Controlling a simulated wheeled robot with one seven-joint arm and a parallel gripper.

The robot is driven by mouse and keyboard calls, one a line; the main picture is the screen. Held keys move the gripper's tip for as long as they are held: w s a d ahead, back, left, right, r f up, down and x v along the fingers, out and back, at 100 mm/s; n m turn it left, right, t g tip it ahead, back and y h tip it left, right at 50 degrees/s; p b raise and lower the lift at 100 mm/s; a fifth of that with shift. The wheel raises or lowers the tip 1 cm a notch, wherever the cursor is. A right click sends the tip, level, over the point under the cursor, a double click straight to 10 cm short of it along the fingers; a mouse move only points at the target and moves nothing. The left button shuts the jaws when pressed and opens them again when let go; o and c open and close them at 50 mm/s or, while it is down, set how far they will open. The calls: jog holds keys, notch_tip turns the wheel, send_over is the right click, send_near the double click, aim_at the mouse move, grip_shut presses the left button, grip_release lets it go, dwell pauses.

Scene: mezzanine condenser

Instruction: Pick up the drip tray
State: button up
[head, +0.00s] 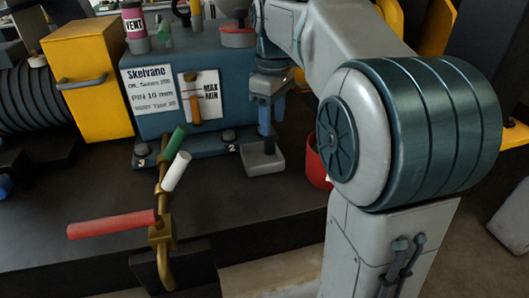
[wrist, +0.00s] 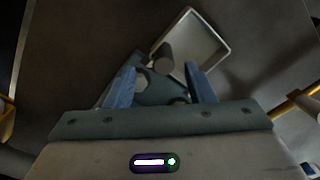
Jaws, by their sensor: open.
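The drip tray (head: 262,160) is a small, shallow grey square tray. It sits on the dark deck at the front right corner of the blue pump housing, beside the mark 2. In the wrist view the tray (wrist: 200,48) lies turned, beyond the fingertips and a little right of centre. My gripper (head: 266,128) points down above the back of the tray. In the wrist view my gripper (wrist: 159,74) has its two blue fingers apart. A short grey cylinder (wrist: 163,57) shows between the tips, overlapping the tray's near left edge. Whether the fingers touch anything is unclear.
The blue housing (head: 160,75) with a MAX/MIN gauge stands behind. A red container (head: 317,165) is close to the tray's right, partly behind my arm. Brass pipework with a red handle (head: 110,224), a green handle (head: 174,139) and a white handle (head: 176,171) stands left.

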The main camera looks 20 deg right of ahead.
send_over(262, 152)
jog(key=d, duration=0.2)
jog(key=shift+s+a+f+p, duration=0.1)
jog(key=shift+f+p, duration=0.1)
jog(key=shift+f, duration=0.9)
jog(key=shift+s+a+f+p, duration=0.1)
jog(key=shift+f+p, duration=0.05)
jog(key=shift+f, duration=0.95)
jog(key=c, duration=1)
jog(key=shift+r, duration=0.1)
jog(key=shift+c, duration=0.2)
